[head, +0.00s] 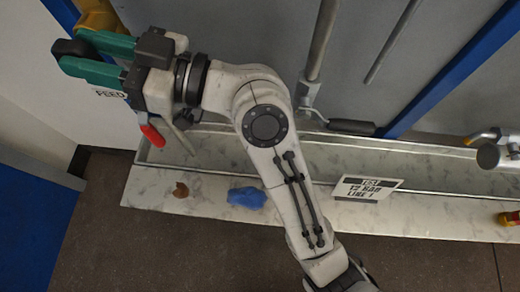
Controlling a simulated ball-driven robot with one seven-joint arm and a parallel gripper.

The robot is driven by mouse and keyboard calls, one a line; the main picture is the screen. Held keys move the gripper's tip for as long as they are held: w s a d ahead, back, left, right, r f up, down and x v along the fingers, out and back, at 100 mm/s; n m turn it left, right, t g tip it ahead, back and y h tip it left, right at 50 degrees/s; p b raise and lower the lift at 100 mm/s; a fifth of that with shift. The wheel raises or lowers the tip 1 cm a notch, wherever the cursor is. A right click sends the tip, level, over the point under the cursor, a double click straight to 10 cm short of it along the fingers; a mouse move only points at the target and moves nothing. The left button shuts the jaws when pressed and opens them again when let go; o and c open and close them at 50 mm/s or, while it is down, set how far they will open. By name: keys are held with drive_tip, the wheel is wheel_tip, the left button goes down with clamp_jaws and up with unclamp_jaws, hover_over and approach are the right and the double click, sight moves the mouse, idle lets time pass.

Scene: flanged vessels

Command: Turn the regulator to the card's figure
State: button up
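The card (366,188) stands on the pale ledge at right of centre; it reads "12 BAR", with "LINE 1" below and a smaller top line that looks like "TEST". A black round knob (70,48), apparently the regulator's, is at the upper left beside a yellow part (88,22). My gripper (72,50) has green fingers, one on each side of the black knob. Whether they press on it cannot be told. The fingers and wrist hide part of the knob, and no gauge face or reading shows.
A "FEED" label (110,93) and a red-tipped lever (151,135) are below my gripper. A blue cloth (246,197) and a small brown lump (181,189) lie on the ledge (150,190). A black-handled lever (350,127) and pipes stick out to the right.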

drive_tip(key=shift+a+r+g+h+p, duration=0.15)
drive_tip(key=shift+h+p, duration=0.4)
drive_tip(key=shift+p, duration=1.65)
drive_tip(key=shift+d+r+g+h+p, duration=0.1)
drive_tip(key=shift+r+h+p, duration=0.3)
drive_tip(key=shift+p, duration=1.8)
drive_tip(key=shift+a+r+g+h+p, duration=0.1)
drive_tip(key=shift+h+p, duration=0.55)
drive_tip(key=shift+p, duration=1.55)
